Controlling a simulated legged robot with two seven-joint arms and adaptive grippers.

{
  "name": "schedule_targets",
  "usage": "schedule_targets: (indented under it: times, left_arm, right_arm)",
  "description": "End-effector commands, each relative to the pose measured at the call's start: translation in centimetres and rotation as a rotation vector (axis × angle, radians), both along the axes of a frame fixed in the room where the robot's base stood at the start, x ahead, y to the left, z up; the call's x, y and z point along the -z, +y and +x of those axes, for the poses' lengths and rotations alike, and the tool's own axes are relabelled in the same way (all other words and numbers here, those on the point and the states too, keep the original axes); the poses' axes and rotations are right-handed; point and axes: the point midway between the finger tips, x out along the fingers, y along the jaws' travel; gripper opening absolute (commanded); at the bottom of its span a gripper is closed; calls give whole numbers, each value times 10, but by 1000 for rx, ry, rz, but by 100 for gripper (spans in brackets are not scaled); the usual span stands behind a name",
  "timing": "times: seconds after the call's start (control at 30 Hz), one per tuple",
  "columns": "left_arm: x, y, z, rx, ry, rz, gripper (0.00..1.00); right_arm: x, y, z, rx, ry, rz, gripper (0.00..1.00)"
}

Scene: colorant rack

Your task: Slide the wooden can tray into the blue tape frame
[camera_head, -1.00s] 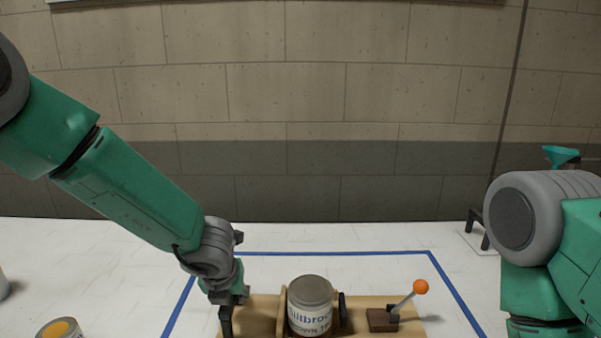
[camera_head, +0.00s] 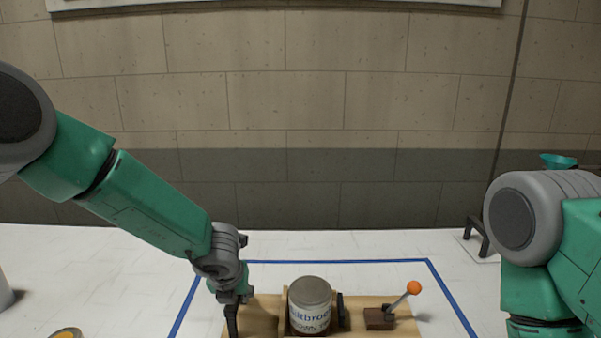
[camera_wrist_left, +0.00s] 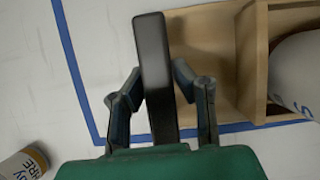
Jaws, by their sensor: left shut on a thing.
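The wooden can tray (camera_head: 264,314) lies on the white table, with its back edge inside the blue tape frame (camera_head: 340,262) and white floor between them. Its front is cut off in the head view. The left wrist view shows the tray's wood (camera_wrist_left: 205,45) inside a tape corner, its lower edge close beside the tape line (camera_wrist_left: 235,128). A grey-lidded labelled can (camera_head: 310,305) stands upright in the tray. My left gripper (camera_head: 232,315) is shut on a black upright handle (camera_wrist_left: 154,70) at the tray's left end. My right gripper is out of view.
A dark block with an orange-knobbed lever (camera_head: 414,288) sits on the tray's right part. A yellow-topped can (camera_head: 66,333) stands at front left, outside the frame. It also shows in the left wrist view (camera_wrist_left: 22,165). A black stand (camera_head: 478,236) is at back right.

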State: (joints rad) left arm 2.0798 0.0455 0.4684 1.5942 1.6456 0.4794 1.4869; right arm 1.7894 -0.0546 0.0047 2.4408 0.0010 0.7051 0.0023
Motion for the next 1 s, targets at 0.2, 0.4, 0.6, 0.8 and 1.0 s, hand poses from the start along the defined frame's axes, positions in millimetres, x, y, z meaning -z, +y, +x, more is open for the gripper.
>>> schedule_targets:
  times: [0.2,0.4,0.6,0.8,1.0]
  left_arm:
    - [-3,-1,10,-3,-2,-1,0]
    - [-3,-1,20,-2,-2,-2,0]
    - [-3,-2,31,-2,-3,-2,0]
    - [-3,-2,42,-3,-3,-3,0]
    - [-2,-3,52,-2,-4,-2,0]
  right_arm:
    - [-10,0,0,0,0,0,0]
    - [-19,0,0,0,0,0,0]
    - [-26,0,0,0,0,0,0]
    - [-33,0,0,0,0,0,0]
    - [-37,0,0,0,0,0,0]
